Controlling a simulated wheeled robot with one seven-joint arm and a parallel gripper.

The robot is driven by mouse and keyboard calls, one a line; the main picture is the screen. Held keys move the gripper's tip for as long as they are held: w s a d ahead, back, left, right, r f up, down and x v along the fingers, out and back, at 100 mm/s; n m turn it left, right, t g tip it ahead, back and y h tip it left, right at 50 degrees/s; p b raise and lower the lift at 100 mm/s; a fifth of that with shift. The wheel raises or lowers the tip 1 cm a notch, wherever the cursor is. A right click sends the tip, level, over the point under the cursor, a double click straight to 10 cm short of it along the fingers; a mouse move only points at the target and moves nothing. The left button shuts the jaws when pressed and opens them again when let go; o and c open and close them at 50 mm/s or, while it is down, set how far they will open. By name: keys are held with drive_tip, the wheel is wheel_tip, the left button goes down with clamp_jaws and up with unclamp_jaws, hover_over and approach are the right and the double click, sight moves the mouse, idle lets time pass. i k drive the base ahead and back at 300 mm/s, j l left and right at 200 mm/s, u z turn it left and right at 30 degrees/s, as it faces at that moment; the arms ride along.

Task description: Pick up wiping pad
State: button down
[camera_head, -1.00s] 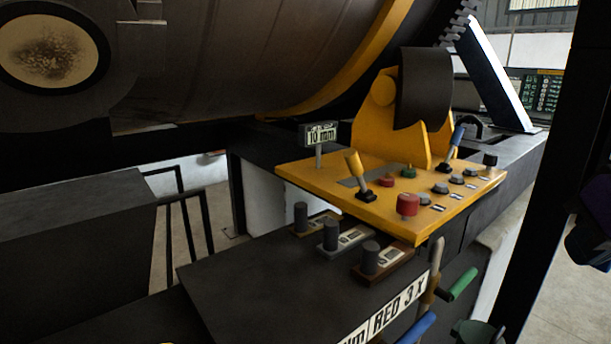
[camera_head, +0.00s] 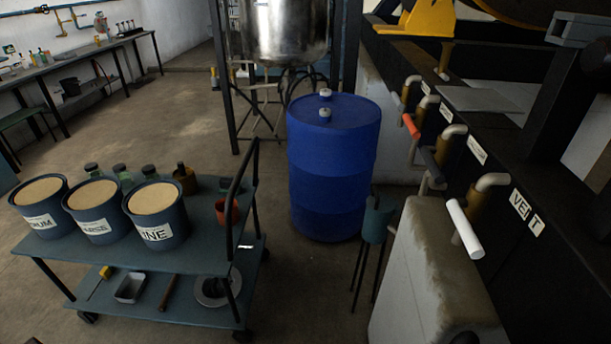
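I cannot make out a wiping pad for certain in the head view. On the lower shelf of a teal cart (camera_head: 215,322) at the left lie small items. These are a small yellow item (camera_head: 105,272), a shallow grey tray (camera_head: 130,288), a dark stick-like tool (camera_head: 169,293) and a round dish (camera_head: 205,299) with something dark in it. Whether the dark thing is a pad is too unclear to tell. My gripper is not in view.
Three tubs (camera_head: 158,228) of tan material and several bottles stand on the cart's top. A blue drum (camera_head: 333,165) stands right of it, with a teal funnel-like vessel (camera_head: 375,228) nearby. Piping and a dark machine fill the right. Open floor lies behind the cart.

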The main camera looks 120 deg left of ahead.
sight(225, 182)
drive_tip(key=u, duration=4.15)
